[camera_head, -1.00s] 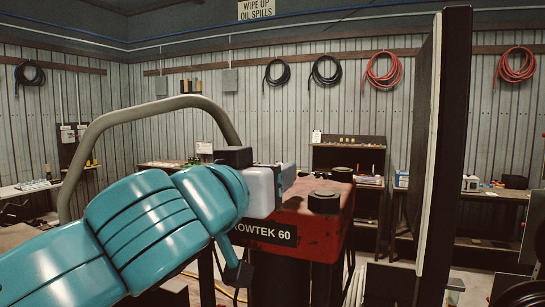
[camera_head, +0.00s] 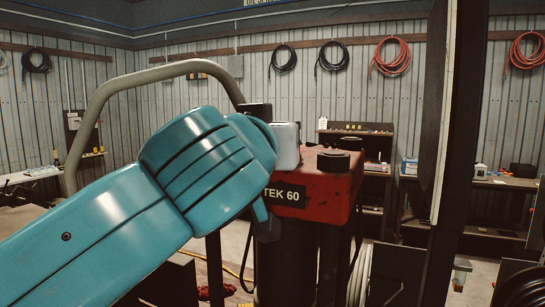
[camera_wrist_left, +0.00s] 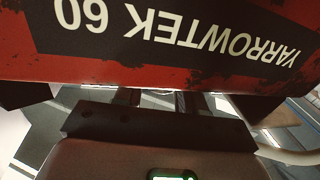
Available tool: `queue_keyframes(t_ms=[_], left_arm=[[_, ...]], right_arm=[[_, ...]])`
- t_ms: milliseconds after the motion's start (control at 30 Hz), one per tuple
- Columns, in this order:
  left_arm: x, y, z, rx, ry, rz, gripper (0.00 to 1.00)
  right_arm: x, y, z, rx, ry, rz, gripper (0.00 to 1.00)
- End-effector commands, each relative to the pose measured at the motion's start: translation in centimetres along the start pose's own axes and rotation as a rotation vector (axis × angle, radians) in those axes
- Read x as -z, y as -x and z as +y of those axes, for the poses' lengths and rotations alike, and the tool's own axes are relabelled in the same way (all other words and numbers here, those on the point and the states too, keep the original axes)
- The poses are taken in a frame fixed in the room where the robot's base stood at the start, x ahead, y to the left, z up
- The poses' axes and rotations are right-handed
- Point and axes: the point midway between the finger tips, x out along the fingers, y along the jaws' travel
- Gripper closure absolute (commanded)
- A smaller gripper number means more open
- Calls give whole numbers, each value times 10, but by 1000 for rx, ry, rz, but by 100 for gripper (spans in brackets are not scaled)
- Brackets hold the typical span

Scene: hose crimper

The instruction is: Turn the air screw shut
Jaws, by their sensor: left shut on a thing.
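The red crimper head (camera_head: 325,185) has worn paint and a black name plate (camera_head: 285,194). In the left wrist view the red face (camera_wrist_left: 35,65) fills the top, with the plate (camera_wrist_left: 165,30) upside down. My teal left arm crosses the head view from the left and ends in front of the red head. My left gripper (camera_wrist_left: 155,98) shows its dark jaw base at the bottom of the wrist view, its fingers running close below the red face. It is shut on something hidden. I cannot make out the air screw. My right gripper is not in view.
A bent grey tube (camera_head: 130,88) arches behind my left arm. A tall dark upright (camera_head: 455,120) stands at right. Benches (camera_head: 480,182) line the back wall.

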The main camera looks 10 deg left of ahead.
Motion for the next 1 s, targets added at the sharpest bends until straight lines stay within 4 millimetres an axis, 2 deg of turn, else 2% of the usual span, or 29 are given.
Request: queue_keyframes(t_ms=[33,233,600,633,667,1000], left_arm=[[-6,-1,3,40,-2,4,91],[-2,-1,2,187,-1,8,90],[0,0,0,214,0,9,91],[0,0,0,214,0,9,50],[0,0,0,214,0,9,41],[0,0,-1,212,1,9,40]], right_arm=[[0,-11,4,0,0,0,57],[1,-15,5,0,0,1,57],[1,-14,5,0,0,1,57],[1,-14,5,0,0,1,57],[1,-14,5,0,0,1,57],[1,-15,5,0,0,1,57]])
